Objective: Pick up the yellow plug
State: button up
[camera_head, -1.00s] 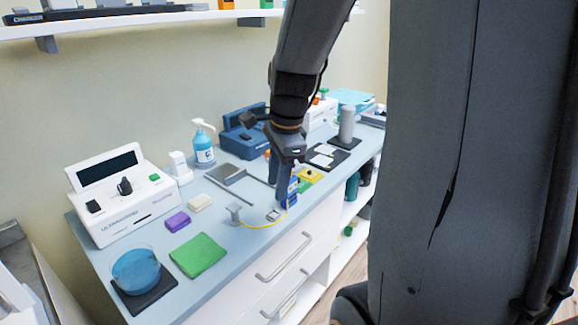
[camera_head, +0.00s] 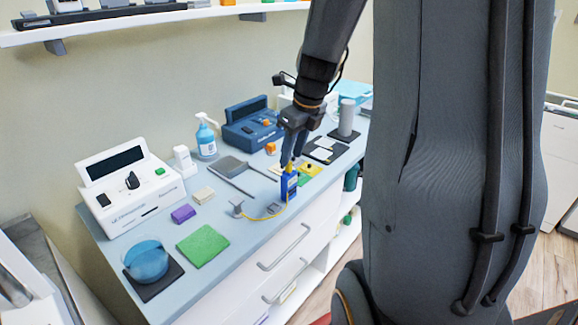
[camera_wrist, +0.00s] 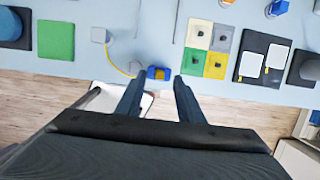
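The yellow plug (camera_head: 290,168) stands at the top of a small blue block (camera_head: 289,187) near the front edge of the counter. A yellow cable (camera_head: 265,218) curves from the block to a small grey post (camera_head: 237,207). In the wrist view the plug (camera_wrist: 151,73) shows as a yellow patch on the blue block (camera_wrist: 161,74). My gripper (camera_head: 292,160) points down just above the block. In the wrist view my gripper (camera_wrist: 158,82) is open, its two fingers apart with the block beyond and between the tips. The fingers partly hide the plug in the head view.
A board of coloured squares with dark knobs (camera_wrist: 208,48) lies right of the block. A black mat with white pads (camera_wrist: 263,60) is further right. A green cloth (camera_head: 203,246) and purple block (camera_head: 183,214) lie to the left. Drawers (camera_head: 285,250) drop below the counter edge.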

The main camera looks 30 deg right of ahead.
aim_at(289, 167)
jog(key=shift+x, duration=1.35)
jog(key=shift+c, duration=0.4)
grip_shut()
jog(key=shift+r, duration=0.1)
